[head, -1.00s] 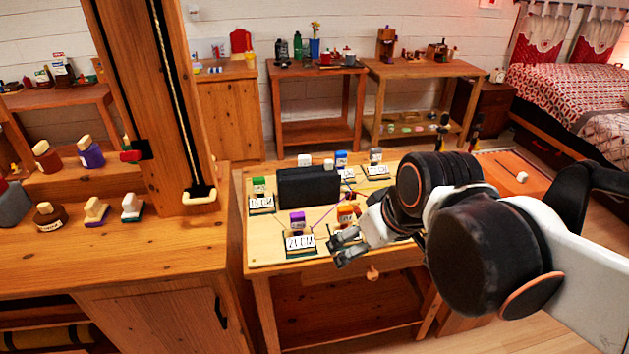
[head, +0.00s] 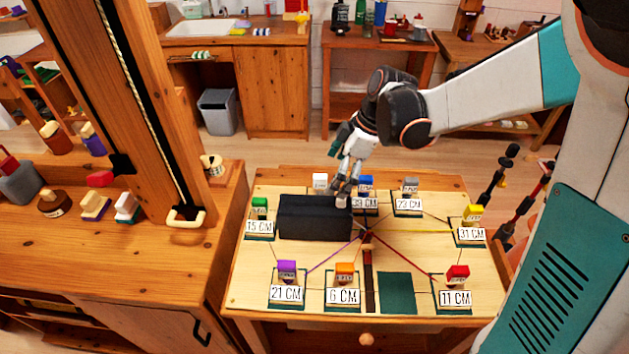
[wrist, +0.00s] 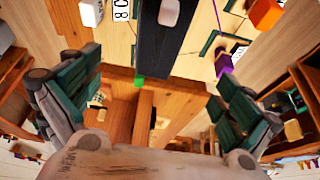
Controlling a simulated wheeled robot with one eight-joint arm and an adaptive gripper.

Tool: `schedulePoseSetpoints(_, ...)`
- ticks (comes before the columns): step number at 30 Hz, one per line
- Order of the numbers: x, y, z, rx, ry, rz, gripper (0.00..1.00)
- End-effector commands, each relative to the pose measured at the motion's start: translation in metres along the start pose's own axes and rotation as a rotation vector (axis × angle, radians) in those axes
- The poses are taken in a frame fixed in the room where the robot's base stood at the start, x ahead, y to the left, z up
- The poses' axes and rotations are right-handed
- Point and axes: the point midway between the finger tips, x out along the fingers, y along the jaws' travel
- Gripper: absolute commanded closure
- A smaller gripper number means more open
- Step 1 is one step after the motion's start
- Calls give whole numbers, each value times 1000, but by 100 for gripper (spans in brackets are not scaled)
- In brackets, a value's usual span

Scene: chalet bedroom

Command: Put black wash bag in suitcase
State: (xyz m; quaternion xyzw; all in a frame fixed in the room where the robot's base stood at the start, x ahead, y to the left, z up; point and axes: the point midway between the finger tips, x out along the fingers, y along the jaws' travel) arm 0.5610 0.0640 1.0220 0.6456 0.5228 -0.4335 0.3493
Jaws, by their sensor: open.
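The black wash bag (head: 312,220) is a dark, long boxy thing lying on the light wooden game table (head: 330,258). My gripper (head: 345,185) is above the bag's right end, with its fingers pointing down. In the wrist view the bag (wrist: 165,55) shows between and beyond the two spread fingers of my gripper (wrist: 155,100). The gripper is open and holds nothing. A small pale piece (head: 342,201) shows at the bag's right end, by the fingertips; I cannot tell whether it rests on the bag. I cannot make out a suitcase in these views.
Several coloured blocks with number cards stand around the bag, such as a purple block (head: 286,270) and a green block (head: 259,206). A wooden counter (head: 120,255) with a post is at the left. A grey bin (head: 218,111) stands behind on open floor.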

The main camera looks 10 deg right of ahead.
Motion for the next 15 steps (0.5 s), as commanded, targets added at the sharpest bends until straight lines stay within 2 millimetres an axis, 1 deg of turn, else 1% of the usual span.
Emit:
schedulePoseSetpoints(2,4,1,0,-15,4,-7,2)
schedulePoseSetpoints(5,17,1,0,-20,4,-9,2)
schedulePoseSetpoints(12,63,1,1,-19,4,-8,2)
schedulePoseSetpoints(15,77,1,1,-18,3,-8,2)
